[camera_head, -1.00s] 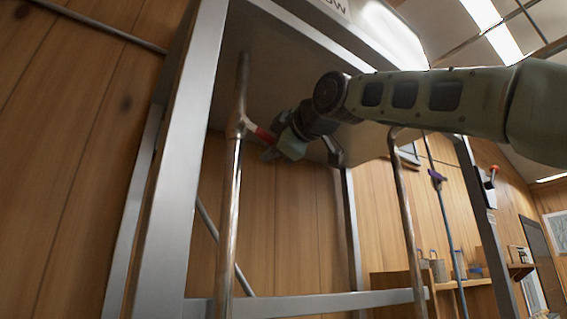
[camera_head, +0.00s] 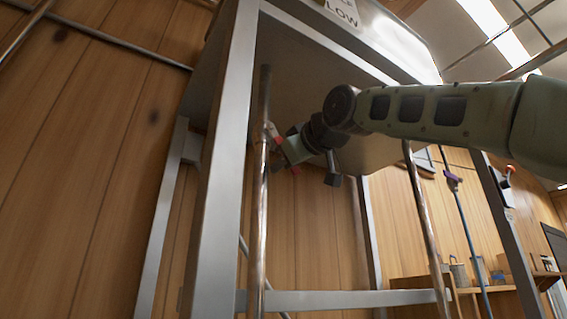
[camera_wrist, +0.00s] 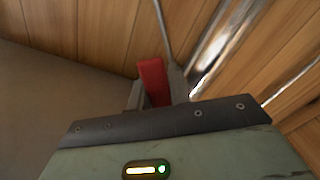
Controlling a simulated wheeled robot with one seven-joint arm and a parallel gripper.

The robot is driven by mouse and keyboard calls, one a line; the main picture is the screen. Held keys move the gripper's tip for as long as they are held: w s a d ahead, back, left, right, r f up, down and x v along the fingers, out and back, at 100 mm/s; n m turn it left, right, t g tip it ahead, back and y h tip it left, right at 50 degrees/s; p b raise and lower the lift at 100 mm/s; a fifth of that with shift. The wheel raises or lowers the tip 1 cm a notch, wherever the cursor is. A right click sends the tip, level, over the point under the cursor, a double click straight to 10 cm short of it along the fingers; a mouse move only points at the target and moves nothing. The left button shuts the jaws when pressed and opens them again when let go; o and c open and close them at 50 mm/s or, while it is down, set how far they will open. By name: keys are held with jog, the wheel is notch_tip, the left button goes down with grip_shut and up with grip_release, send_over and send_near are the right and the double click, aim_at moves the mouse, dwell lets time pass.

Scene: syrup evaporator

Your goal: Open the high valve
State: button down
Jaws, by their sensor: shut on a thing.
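The valve's red lever (camera_wrist: 152,82) sits between my fingers in the wrist view. In the head view, a red part of it (camera_head: 276,137) shows beside the near vertical metal pipe (camera_head: 261,190), under the tank. My gripper (camera_head: 281,152) is shut on the lever, close to the pipe's right side. It also shows in the wrist view (camera_wrist: 156,95), with grey fingers on both sides of the red. The valve body is mostly hidden by the gripper.
The metal tank (camera_head: 330,110) hangs above, with a sign ending in "LOW" (camera_head: 341,12). A frame leg (camera_head: 220,170) stands left of the pipe, and a crossbar (camera_head: 345,299) runs below. A second pipe (camera_head: 423,215) stands right. My arm reaches in from the right.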

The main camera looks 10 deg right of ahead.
dwell(0.4)
jog(key=c, duration=1.3)
grip_release()
jog(key=shift+r, duration=0.1)
